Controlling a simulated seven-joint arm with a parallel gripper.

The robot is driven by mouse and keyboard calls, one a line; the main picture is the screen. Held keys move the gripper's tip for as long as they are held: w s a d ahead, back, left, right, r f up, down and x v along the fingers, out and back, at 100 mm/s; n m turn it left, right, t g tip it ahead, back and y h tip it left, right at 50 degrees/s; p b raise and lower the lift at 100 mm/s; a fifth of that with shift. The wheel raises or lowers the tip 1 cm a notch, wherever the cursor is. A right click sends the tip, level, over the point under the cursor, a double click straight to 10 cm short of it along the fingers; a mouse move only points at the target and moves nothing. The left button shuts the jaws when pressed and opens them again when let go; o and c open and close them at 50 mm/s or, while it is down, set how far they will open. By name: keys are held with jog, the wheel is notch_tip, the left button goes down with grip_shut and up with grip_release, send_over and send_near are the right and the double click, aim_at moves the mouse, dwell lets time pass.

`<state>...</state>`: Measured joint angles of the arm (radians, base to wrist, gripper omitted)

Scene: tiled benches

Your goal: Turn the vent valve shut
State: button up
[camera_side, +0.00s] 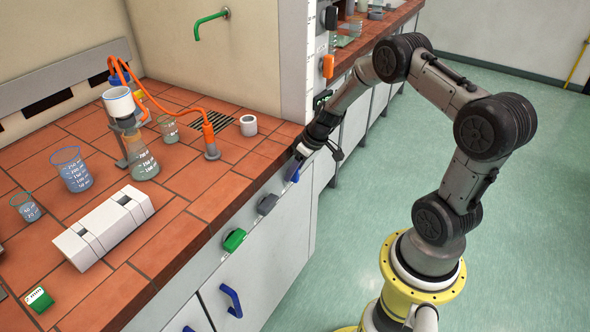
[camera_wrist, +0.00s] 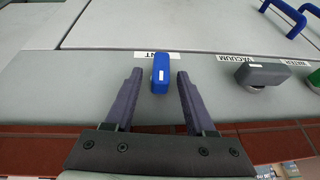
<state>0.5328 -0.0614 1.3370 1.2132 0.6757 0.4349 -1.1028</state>
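The vent valve is a blue handle (camera_wrist: 160,73) on the bench's grey front panel. In the wrist view its long side runs up and down the picture, and a partly covered label ending in "NT" shows behind it. My gripper (camera_wrist: 159,76) is open, with one dark finger on each side of the handle and a visible gap on both sides. In the side view my gripper (camera_side: 302,152) is at the bench's front edge, by the blue handle (camera_side: 293,172), which is partly hidden.
A grey vacuum valve (camera_wrist: 263,74) sits beside it, its handle lying crosswise, also seen in the side view (camera_side: 267,204). A green valve (camera_side: 234,240) is farther along. Blue cupboard pulls (camera_side: 231,300) stick out below. Glassware, including a flask (camera_side: 142,160), stands on the tiled bench top.

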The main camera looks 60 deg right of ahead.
grip_shut()
jog(key=shift+d, duration=0.1)
dwell(0.3)
jog(key=y, duration=0.3)
jog(key=shift+d+f+m, duration=0.1)
jog(key=shift+d+m, duration=0.2)
jog(key=shift+m, duration=0.1)
jog(key=y, duration=0.3)
jog(key=m+t+y, duration=0.1)
jog(key=y, duration=0.2)
jog(key=d+f+m+y, duration=0.1)
jog(key=y, duration=0.2)
jog(key=shift+f, duration=0.1)
jog(key=shift+f+m+t+y, duration=0.25)
jog(key=shift+m+t+y, duration=0.5)
jog(key=shift+y, duration=0.95)
